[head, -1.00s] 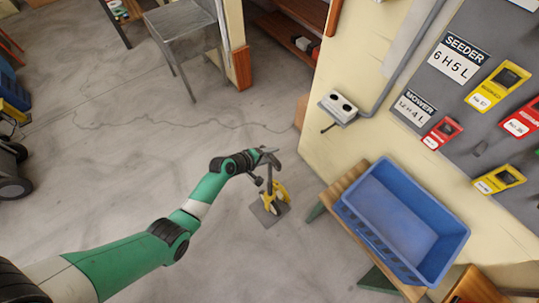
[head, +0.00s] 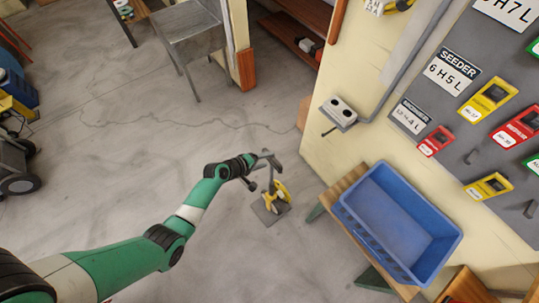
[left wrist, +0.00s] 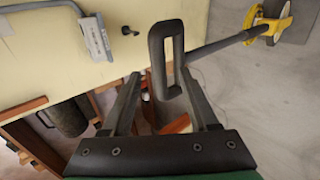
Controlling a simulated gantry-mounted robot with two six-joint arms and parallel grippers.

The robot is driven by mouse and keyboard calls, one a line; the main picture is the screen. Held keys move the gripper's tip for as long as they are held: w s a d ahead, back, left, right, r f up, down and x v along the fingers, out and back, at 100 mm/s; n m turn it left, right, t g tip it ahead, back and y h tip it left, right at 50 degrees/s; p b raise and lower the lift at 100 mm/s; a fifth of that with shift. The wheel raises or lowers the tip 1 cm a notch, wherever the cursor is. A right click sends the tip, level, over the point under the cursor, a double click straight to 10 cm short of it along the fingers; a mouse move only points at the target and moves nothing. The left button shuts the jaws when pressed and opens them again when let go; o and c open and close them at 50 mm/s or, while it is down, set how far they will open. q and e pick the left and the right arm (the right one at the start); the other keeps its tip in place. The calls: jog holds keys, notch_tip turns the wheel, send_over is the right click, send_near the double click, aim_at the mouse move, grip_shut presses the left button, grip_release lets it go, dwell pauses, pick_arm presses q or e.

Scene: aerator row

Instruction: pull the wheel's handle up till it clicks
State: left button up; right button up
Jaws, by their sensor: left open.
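The aerator's yellow wheel part (head: 281,191) stands on a grey square plate (head: 270,209) on the floor. It also shows at the top right of the left wrist view (left wrist: 270,22). A dark rod runs from it to a black loop handle (left wrist: 154,50). My left gripper (head: 266,159) is at the upper end of the rod, above the plate. In the left wrist view the left gripper (left wrist: 160,78) is open, with the loop between or just beyond its fingertips; I cannot tell which. No contact is clear. My right gripper is out of view.
A blue bin (head: 450,226) on a wooden bench stands right of the plate, against the cream wall. A socket box (head: 341,111) and a grey tag board (head: 447,107) are on that wall. A metal table (head: 184,38) stands farther back.

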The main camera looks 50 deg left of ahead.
pick_arm(q)
jog(key=p+v, duration=0.3)
jog(key=v, duration=0.2)
jog(key=shift+d, duration=0.1)
dwell(0.4)
